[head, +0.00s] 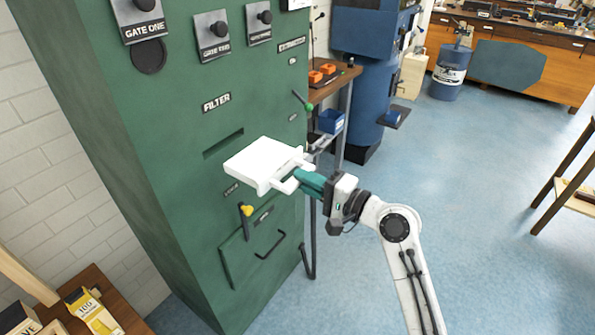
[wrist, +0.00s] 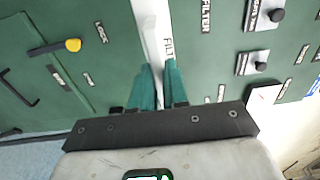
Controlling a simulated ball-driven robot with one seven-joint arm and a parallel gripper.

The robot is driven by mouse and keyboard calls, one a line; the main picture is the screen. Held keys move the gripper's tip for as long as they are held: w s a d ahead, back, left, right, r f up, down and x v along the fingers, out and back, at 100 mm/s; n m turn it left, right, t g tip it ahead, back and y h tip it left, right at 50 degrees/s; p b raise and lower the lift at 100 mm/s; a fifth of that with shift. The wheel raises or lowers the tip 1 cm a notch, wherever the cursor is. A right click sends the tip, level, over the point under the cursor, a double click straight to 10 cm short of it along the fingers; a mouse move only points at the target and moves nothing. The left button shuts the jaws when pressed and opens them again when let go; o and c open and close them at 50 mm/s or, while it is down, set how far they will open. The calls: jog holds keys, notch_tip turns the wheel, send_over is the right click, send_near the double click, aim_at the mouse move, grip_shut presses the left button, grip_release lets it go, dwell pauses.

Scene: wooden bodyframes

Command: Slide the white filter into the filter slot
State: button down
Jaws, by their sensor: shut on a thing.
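The white filter (head: 260,160) is a flat white plate with a handle at its near end. My gripper (head: 300,180) has teal fingers and is shut on the filter's handle. In the wrist view the filter (wrist: 149,32) stands edge-on between the two teal fingers of my gripper (wrist: 159,82). The filter slot (head: 223,143) is a dark horizontal opening in the green cabinet (head: 170,100), below the FILTER label (head: 216,103). The filter is in front of the cabinet, lower and right of the slot in the head view. Its far edge appears apart from the slot.
A yellow-knobbed lever (head: 246,210) and a black door handle (head: 271,245) stick out below the filter. A green-knobbed lever (head: 308,106) is at the cabinet's right edge.

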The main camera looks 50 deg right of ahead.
aim_at(285, 171)
dwell(0.4)
jog(key=shift+w+p, duration=0.65)
jog(key=shift+w, duration=2.2)
jog(key=shift+p, duration=0.3)
jog(key=shift+w+a, duration=0.15)
jog(key=shift+w, duration=2.45)
jog(key=shift+w+a, duration=0.1)
jog(key=shift+w, duration=2.45)
